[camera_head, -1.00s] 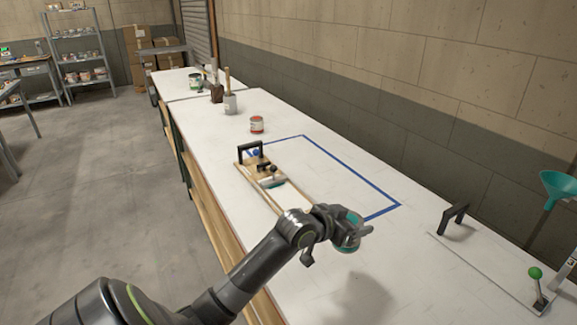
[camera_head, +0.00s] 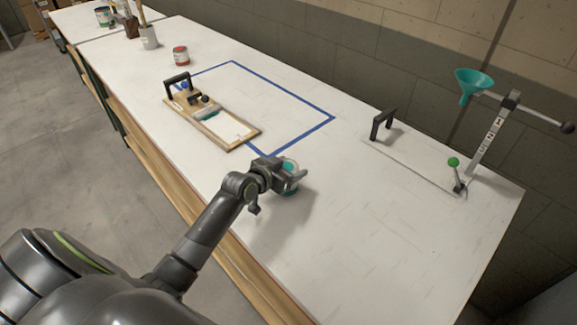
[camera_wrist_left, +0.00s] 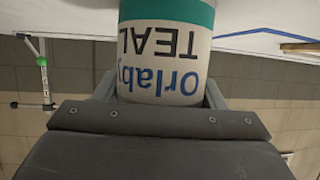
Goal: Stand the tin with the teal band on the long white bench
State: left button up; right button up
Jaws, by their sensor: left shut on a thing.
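The tin with the teal band (camera_head: 291,167) is in my left gripper (camera_head: 285,180), over the near part of the long white bench (camera_head: 370,215). In the left wrist view the tin (camera_wrist_left: 165,65) fills the upper middle, its teal band and "TEAL" label upside down. The room is upside down there too, so the tin looks upright. The gripper's fingers (camera_wrist_left: 160,95) are shut on its sides. A shadow lies on the bench apart from the tin, which looks held above the surface. The far side of the tin is hidden. My right gripper is not in view.
A black-handled plate (camera_head: 410,160), green-knobbed lever (camera_head: 454,163) and teal funnel (camera_head: 472,82) are at the right. Bench around the gripper is clear.

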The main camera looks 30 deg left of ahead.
pick_arm(q)
jog(key=o, duration=1.1)
jog(key=shift+f, duration=0.1)
jog(key=shift+r, duration=0.2)
jog(key=v, duration=1.2)
jog(key=shift+b, duration=0.3)
